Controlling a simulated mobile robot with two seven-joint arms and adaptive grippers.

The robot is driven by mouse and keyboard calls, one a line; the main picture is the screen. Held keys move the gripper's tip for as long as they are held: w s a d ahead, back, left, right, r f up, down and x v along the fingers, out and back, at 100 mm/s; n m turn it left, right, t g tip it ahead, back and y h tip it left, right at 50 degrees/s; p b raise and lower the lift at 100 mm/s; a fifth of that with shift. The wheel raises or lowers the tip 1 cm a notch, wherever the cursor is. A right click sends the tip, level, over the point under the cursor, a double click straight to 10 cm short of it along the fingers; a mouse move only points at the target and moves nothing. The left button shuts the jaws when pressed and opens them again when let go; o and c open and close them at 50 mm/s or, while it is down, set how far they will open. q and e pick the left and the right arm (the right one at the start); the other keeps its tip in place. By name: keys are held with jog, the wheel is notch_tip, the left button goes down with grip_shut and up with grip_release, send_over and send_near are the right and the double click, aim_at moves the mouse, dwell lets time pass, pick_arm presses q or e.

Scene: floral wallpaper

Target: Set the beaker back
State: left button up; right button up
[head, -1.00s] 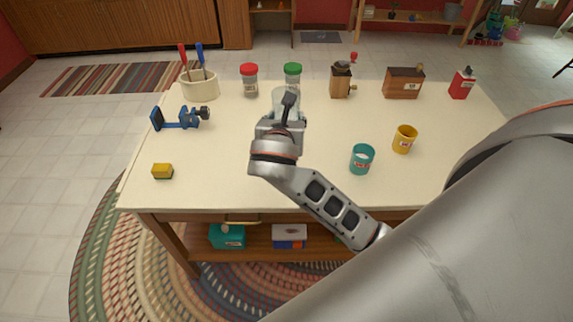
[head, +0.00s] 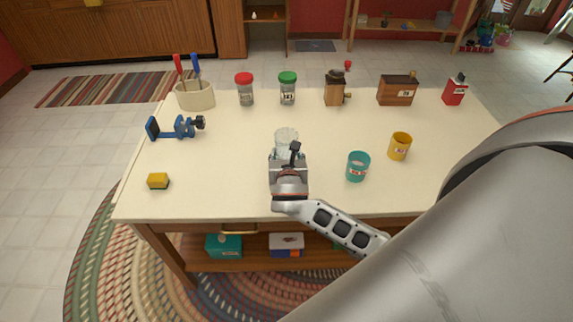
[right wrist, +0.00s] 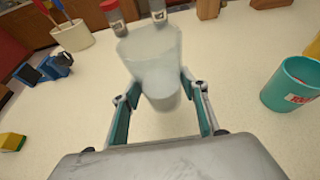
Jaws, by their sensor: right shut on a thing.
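The beaker is a clear, whitish glass vessel; in the head view the beaker (head: 287,137) shows just beyond my right gripper (head: 287,154), over the middle of the table (head: 225,175). In the right wrist view the beaker (right wrist: 150,62) sits between the two fingers of my right gripper (right wrist: 160,92), which are shut on its lower part. It looks about upright in the head view. I cannot tell whether its base touches the table. My left gripper is not in view.
A teal cup (head: 357,168) and a yellow mug (head: 399,147) stand to the right. A red-lidded jar (head: 245,92), a green-lidded jar (head: 287,90) and a grinder (head: 335,90) stand behind. A blue clamp (head: 176,128) and a sponge (head: 158,181) lie left. The front middle is clear.

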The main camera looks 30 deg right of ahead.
jog(key=shift+f, duration=2.25)
jog(key=o, duration=1.3)
jog(key=shift+f, duration=0.15)
jog(key=v, duration=1.2)
